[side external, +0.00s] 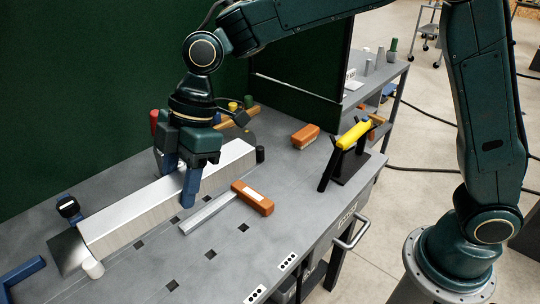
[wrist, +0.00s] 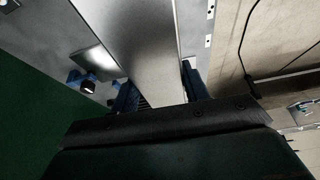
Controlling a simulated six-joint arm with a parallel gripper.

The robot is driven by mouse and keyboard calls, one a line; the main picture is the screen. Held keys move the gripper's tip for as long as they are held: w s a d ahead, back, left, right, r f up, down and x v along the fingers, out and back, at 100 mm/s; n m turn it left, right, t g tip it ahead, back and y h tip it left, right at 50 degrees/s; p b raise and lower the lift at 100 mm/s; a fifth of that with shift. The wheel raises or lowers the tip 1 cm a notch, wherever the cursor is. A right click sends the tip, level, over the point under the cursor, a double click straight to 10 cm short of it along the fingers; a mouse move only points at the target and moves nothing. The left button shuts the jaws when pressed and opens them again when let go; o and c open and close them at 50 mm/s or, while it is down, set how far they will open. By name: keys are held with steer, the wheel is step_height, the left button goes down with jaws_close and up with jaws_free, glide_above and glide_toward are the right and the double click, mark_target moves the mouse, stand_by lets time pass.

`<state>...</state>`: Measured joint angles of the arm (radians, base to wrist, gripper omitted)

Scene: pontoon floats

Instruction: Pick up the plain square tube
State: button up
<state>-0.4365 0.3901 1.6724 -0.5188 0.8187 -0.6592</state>
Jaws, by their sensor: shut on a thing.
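The plain square tube (side external: 130,207) is a long, light-grey metal bar lying lengthwise over the grey bench in the side view. In the wrist view the tube (wrist: 140,45) runs up the picture from between my fingers. My gripper (side external: 178,182) is shut on the tube, with one blue finger on its near side and the other largely hidden behind it. In the wrist view my gripper (wrist: 160,95) has a blue finger on each side of the tube. I cannot tell whether the tube is clear of the bench.
An orange-handled square (side external: 253,198) lies close in front of the tube. An orange block (side external: 305,136) and a yellow bar on a black stand (side external: 352,135) are to the right. A blue clamp (side external: 69,208) stands near the tube's left end. A dark green panel (side external: 90,80) rises behind.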

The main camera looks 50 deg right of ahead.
steer(key=shift+r, duration=0.2)
stand_by(0.5)
steer(key=shift+w+d+r, duration=0.1)
steer(key=shift+w+r, duration=0.1)
steer(key=shift+r, duration=0.05)
steer(key=w+d+r, duration=0.2)
steer(key=d+r, duration=0.1)
steer(key=r, duration=0.3)
steer(key=shift+d+r+n, duration=0.15)
steer(key=shift+n, duration=0.15)
steer(key=shift+w+f, duration=0.1)
steer(key=shift+f, duration=0.2)
step_height(320, 180, down, 6)
stand_by(0.9)
steer(key=shift+f, duration=0.25)
stand_by(0.7)
steer(key=o, duration=1.4)
